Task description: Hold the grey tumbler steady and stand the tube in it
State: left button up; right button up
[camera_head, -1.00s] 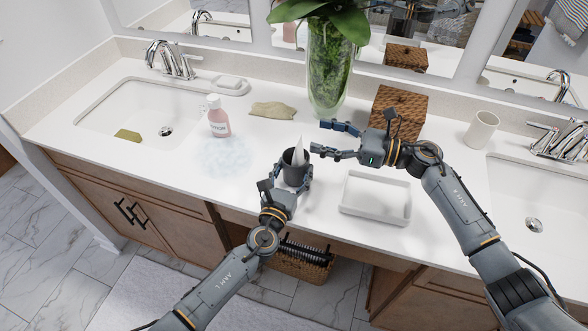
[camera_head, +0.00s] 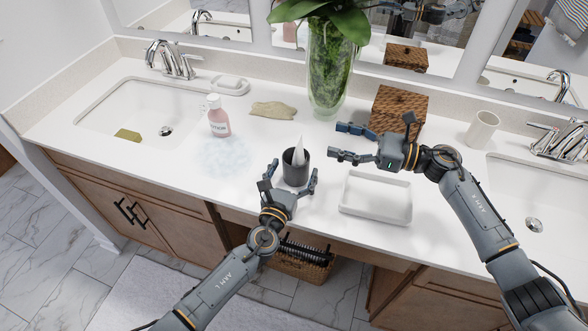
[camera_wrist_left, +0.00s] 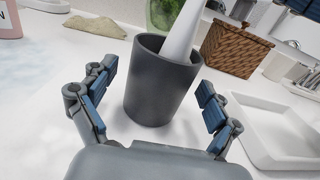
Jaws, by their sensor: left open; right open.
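The grey tumbler (camera_head: 296,172) stands upright on the counter, left of the white tray. The white tube (camera_head: 299,147) stands in it, leaning a little, with its upper end above the rim; its lower part is hidden inside. In the left wrist view the tumbler (camera_wrist_left: 160,88) and the tube (camera_wrist_left: 186,32) show close up. My left gripper (camera_head: 293,174) is open, with its fingers on either side of the tumbler and gaps visible in the left wrist view (camera_wrist_left: 156,92). My right gripper (camera_head: 341,142) is open and empty, above the counter to the right of the tube.
A white tray (camera_head: 347,208) lies empty on the right. A pink lotion bottle (camera_head: 219,122) and a folded cloth (camera_head: 273,110) are to the left. A glass vase (camera_head: 328,85), a woven box (camera_head: 402,99) and a white cup (camera_head: 482,130) stand behind.

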pick_arm(q)
jog(key=v, duration=1.2)
jog(key=shift+s, duration=0.1)
